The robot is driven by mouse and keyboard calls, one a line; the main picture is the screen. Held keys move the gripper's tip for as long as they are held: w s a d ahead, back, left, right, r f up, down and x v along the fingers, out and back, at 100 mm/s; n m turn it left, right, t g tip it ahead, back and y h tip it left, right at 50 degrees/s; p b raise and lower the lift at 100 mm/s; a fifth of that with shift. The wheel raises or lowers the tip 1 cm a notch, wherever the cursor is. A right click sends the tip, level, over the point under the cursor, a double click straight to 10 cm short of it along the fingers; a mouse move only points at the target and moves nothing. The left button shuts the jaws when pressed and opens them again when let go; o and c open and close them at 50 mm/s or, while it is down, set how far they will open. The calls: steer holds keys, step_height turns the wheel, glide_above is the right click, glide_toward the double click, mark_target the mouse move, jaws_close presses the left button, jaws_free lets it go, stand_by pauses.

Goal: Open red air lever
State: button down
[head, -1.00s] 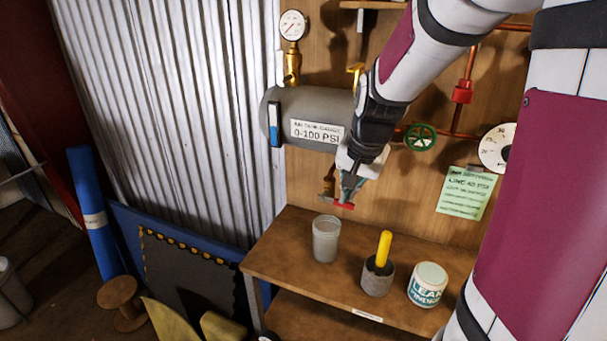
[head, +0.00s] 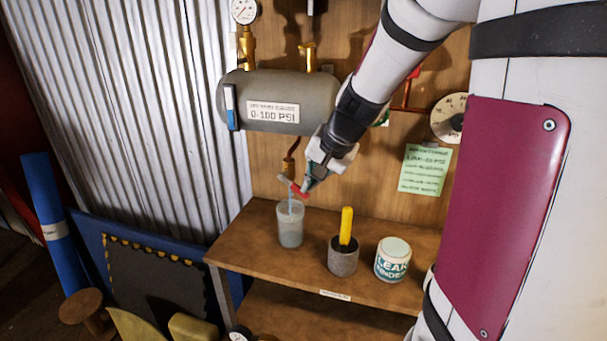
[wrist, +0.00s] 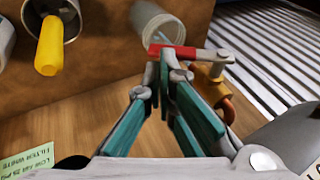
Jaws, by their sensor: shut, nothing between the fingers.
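The red lever (head: 299,190) is on the drain valve below the grey air tank (head: 275,100), just above the mouth of the clear jar (head: 290,226). My gripper (head: 307,186) is at the lever from the right, fingers together and apparently touching it. In the wrist view, the red lever (wrist: 174,51) lies across my fingertips (wrist: 166,52), its grey end towards the brass valve (wrist: 208,76). A thin pale-blue streak, like a stream, runs down from the valve into the jar. The fingers partly hide the lever in both views.
The shelf (head: 245,240) also holds a grey pot (head: 343,261) with a yellow handle (head: 346,224) and a white tub (head: 393,260). A green note (head: 425,169) and a dial (head: 448,117) are on the wall at right. A pressure gauge (head: 244,10) tops the tank.

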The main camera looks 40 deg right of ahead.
steer(key=shift+w+a+f+m+t+y+b, duration=0.25)
steer(key=shift+f+t+y+b, duration=0.4)
steer(key=shift+b, duration=2.6)
steer(key=shift+w+a+f+t+y+b, duration=0.3)
steer(key=shift+f+t+b, duration=0.7)
steer(key=shift+b, duration=2.3)
steer(key=shift+w+a+f+m+t+y+b, duration=0.25)
steer(key=shift+f+t+y+b, duration=0.55)
steer(key=shift+b, duration=2.45)
steer(key=shift+w+f+h, duration=0.15)
steer(key=shift+f+h, duration=0.05)
steer(key=shift+h, duration=0.05)
steer(key=shift+d, duration=0.1)
steer(key=v, duration=1.2)
steer(key=shift+w, duration=0.1)
